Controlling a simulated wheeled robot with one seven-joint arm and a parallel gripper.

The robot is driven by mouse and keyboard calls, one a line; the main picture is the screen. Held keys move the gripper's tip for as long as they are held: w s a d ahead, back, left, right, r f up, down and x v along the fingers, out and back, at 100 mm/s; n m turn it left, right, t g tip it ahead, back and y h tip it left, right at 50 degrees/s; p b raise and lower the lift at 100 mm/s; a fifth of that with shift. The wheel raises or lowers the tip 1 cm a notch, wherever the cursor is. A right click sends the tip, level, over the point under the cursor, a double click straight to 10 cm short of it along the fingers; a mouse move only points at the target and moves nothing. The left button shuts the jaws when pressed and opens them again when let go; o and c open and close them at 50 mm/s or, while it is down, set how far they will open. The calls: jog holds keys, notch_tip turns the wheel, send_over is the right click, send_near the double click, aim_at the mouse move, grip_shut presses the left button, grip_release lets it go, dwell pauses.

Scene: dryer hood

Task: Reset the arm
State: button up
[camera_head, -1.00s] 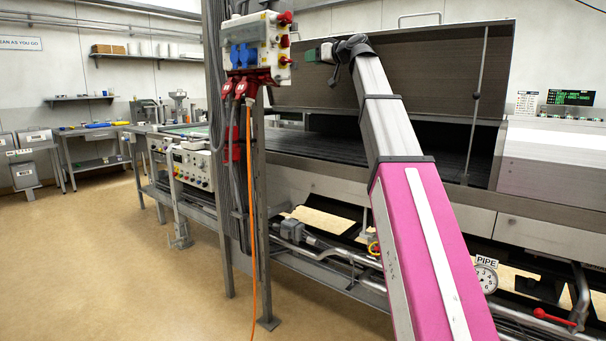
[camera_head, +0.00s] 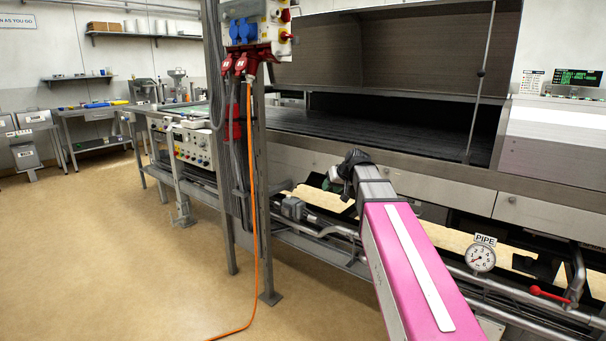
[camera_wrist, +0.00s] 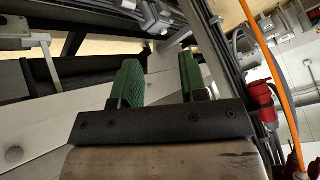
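My arm, with its pink link (camera_head: 415,265), reaches in from the lower right in the head view. Its far end (camera_head: 357,165) is low in front of the machine's front panel, below the dryer opening.
A grey post with a socket box (camera_head: 255,28) stands left of my arm, and an orange cable (camera_head: 252,200) hangs from it to the floor. Pipes, a pressure gauge (camera_head: 481,258) and a red lever (camera_head: 549,293) lie right of my arm. The floor at left is clear.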

jog(key=s+d+f+m+g+h, duration=0.1)
jog(key=s+d+f+g+h, duration=0.1)
jog(key=s+f, duration=1)
jog(key=s+d+f+m+g+h, duration=0.2)
jog(key=s+d+f, duration=0.4)
jog(key=s+f, duration=0.7)
notch_tip(320, 180, down, 5)
jog(key=shift+s+f+g+h, duration=0.1)
jog(key=shift+s+g+h, duration=0.15)
jog(key=shift+g+h, duration=0.6)
